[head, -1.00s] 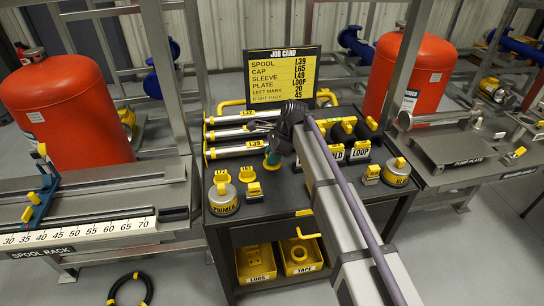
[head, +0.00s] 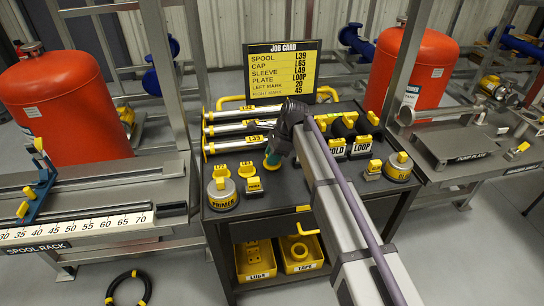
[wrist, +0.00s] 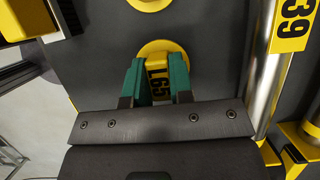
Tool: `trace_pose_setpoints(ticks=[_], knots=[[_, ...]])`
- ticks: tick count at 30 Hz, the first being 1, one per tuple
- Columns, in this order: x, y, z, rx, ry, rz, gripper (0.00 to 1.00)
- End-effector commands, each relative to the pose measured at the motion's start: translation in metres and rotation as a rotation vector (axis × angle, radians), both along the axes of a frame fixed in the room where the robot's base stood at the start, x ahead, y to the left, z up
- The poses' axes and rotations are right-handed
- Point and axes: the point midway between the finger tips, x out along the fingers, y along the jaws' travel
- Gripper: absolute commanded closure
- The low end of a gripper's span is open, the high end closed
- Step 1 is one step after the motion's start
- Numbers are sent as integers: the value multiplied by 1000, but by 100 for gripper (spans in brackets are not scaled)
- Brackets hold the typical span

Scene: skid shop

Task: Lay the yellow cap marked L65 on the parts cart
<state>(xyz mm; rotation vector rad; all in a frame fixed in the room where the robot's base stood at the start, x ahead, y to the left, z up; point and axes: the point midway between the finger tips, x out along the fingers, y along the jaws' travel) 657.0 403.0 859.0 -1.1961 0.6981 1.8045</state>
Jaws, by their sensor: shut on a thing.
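My gripper (wrist: 155,82) is shut on the yellow cap marked L65 (wrist: 158,88), with one green finger on each side of its upright tab. A round yellow disc shows just beyond the tab. In the head view my gripper (head: 271,160) is over the parts cart (head: 285,195), near its middle, and mostly hides the cap. The dark cart top also fills much of the wrist view. I cannot tell whether the cap touches it.
The spool marked L39 (head: 238,144) lies close by, and its silver tube (wrist: 262,75) is right of my gripper in the wrist view. Yellow caps (head: 246,168) and a primer tin (head: 222,193) stand to the left. The job card (head: 283,74) stands behind.

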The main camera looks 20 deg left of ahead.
Motion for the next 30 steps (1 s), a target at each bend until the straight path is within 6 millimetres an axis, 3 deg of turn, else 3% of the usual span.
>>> trace_pose_setpoints(ticks=[18,30], knots=[[0,0,-14,0,0,0,100],[0,0,-14,0,0,0,100]])
